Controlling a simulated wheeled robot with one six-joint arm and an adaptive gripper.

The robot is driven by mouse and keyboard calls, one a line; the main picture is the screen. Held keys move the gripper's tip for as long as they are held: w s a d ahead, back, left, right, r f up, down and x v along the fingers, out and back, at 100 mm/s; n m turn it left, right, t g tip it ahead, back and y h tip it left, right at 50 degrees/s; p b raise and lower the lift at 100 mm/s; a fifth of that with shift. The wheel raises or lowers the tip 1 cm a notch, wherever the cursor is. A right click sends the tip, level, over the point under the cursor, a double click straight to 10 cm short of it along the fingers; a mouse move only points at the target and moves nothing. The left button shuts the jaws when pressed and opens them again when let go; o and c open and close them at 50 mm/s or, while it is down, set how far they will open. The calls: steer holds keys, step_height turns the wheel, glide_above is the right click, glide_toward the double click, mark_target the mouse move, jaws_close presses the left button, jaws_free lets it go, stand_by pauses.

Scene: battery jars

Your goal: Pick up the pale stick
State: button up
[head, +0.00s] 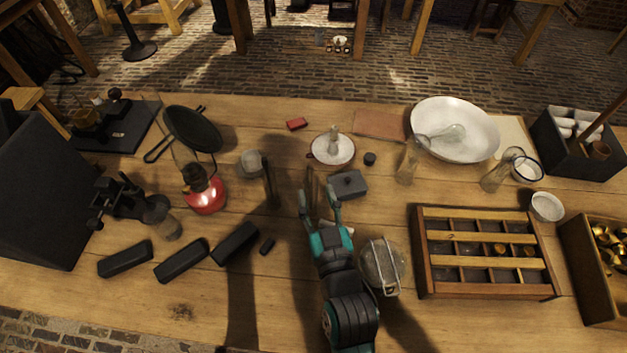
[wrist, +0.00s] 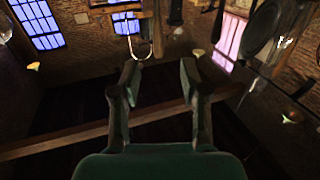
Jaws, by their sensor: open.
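A short pale piece (head: 347,230), which looks like the pale stick, lies on the workbench, mostly hidden behind my gripper (head: 320,200) in the head view. I cannot make out its full shape. Another upright pale stub (head: 333,138) stands in a white dish (head: 345,155) farther back. My gripper is open, its fingers pointing toward the far side of the bench. In the wrist view my gripper (wrist: 158,78) shows nothing held between its fingers, and neither pale thing can be made out there.
A dark grey box (head: 348,184) is close to the right fingertip. A round glass jar in a wire frame (head: 382,265) is right of my wrist. A divided wooden tray (head: 485,295) is farther right. Dark blocks (head: 181,260) and a red lantern (head: 205,195) are left.

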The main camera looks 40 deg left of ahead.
mark_target(311, 174)
steer(key=shift+f+x, duration=0.15)
steer(key=shift+x, duration=1.75)
steer(key=shift+f+x, duration=0.1)
steer(key=shift+x, duration=1.8)
steer(key=shift+w+d, duration=0.1)
steer(key=shift+d, duration=0.05)
jaws_close()
